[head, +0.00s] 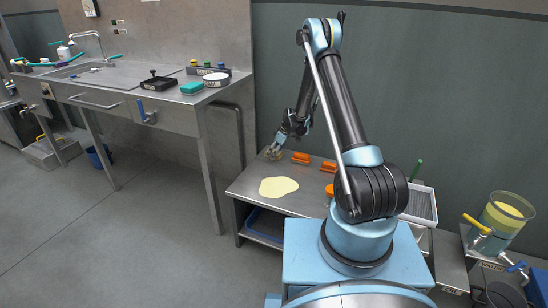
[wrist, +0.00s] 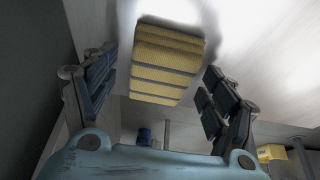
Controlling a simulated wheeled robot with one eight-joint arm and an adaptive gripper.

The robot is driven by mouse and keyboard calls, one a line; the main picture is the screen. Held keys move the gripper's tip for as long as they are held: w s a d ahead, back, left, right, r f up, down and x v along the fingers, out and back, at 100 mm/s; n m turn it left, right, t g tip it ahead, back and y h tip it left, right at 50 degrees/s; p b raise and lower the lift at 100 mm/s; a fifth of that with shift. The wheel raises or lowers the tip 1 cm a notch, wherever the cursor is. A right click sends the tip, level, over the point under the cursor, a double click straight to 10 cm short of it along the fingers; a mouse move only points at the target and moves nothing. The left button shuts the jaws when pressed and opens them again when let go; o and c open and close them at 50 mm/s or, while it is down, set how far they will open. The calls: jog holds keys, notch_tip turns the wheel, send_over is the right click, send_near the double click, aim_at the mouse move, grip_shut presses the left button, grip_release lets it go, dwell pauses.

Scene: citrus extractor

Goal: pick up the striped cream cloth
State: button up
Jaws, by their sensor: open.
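My gripper (wrist: 160,66) is open, with one finger to the left of the cloth and one to the right. I see gaps between the cloth and both fingers. In the head view my gripper (head: 279,146) is low over the far left part of the low steel table (head: 318,201). A small beige patch at its tip looks like the cloth, mostly hidden by the fingers.
A pale yellow flat patch (head: 278,187) lies on the table in front of the gripper. Orange-handled items (head: 300,158) lie just right of it. A grey tray (head: 420,205) is at the table's right. The sink counter (head: 150,98) stands to the left, with open floor before it.

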jog(key=c, duration=1.2)
jog(key=shift+o, duration=0.2)
jog(key=shift+r, duration=0.1)
notch_tip(320, 180, up, 10)
